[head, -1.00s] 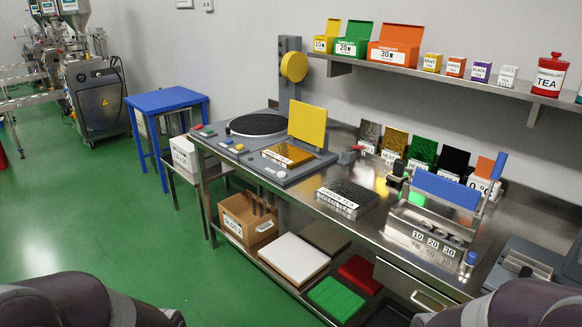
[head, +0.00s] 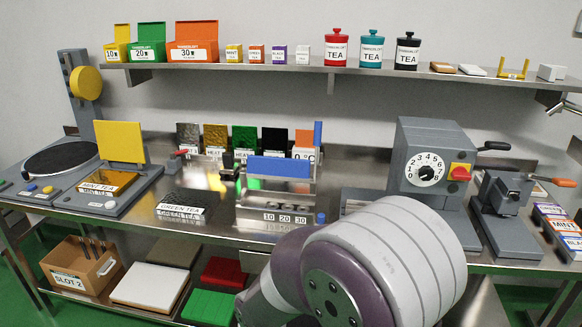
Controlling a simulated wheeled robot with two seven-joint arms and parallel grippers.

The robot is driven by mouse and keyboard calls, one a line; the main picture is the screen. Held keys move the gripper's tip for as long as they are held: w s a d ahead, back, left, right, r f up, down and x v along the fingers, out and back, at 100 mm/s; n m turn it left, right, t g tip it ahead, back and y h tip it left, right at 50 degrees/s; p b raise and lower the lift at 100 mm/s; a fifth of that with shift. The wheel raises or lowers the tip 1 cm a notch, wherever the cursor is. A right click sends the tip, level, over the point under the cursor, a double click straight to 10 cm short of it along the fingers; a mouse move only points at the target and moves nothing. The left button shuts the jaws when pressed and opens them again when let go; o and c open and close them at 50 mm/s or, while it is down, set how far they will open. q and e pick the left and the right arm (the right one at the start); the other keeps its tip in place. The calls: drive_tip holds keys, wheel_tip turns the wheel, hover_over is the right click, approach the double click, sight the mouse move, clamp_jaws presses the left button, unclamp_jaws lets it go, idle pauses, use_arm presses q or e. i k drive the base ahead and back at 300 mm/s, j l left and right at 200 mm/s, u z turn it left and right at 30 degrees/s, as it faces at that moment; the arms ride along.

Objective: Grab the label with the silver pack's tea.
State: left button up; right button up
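A dark pack with a silvery sheen and a white GREEN TEA label (head: 181,209) lies on the steel bench, left of centre. A silver-grey sheet (head: 188,136) stands at the left end of a row at the back of the bench; the text below it is too small to read. My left gripper is out of frame.
A press with a blue bar (head: 279,167), a grey dial machine (head: 432,160) and a lever device (head: 503,205) stand on the bench. A station with a yellow lid (head: 120,141) is at left. The wall shelf (head: 250,67) holds boxes and canisters.

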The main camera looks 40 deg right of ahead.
sight(555, 210)
drive_tip(key=l+z, duration=0.1)
drive_tip(key=z, duration=0.65)
drive_tip(key=l+z, duration=0.15)
drive_tip(key=z, duration=0.6)
drive_tip(key=i+l+z, duration=0.35)
drive_tip(key=l, duration=0.2)
drive_tip(key=i+l+z, duration=0.65)
drive_tip(key=i+l, duration=0.3)
